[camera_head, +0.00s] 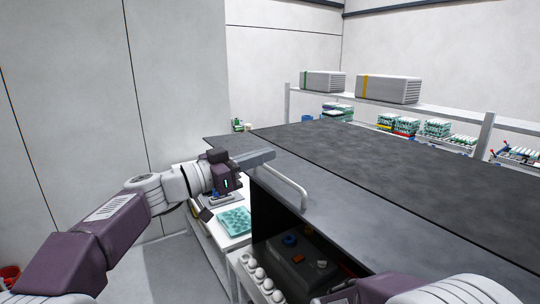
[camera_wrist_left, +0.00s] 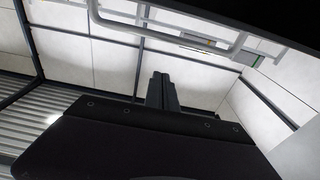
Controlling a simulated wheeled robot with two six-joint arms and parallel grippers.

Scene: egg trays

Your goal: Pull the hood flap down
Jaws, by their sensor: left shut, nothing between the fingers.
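The hood flap (camera_head: 345,205) is a grey panel, raised and sloping, over a dark opening. A pale bar handle (camera_head: 285,188) is fixed near its left edge. My left gripper (camera_head: 262,158) is shut and empty, its grey fingers at the flap's left corner near the handle's upper end. I cannot tell whether they touch it. In the left wrist view its closed fingers (camera_wrist_left: 161,92) point up the picture, and a pale bar (camera_wrist_left: 185,40) crosses beyond them. Part of my right gripper shows at the bottom edge of the head view; its fingers are not clear.
Inside the hood stands a dark device (camera_head: 300,262) with a row of white round items before it. A teal egg tray (camera_head: 234,222) lies on a white bench at left. Behind the hood, a shelf (camera_head: 455,112) holds grey boxes and stacked trays.

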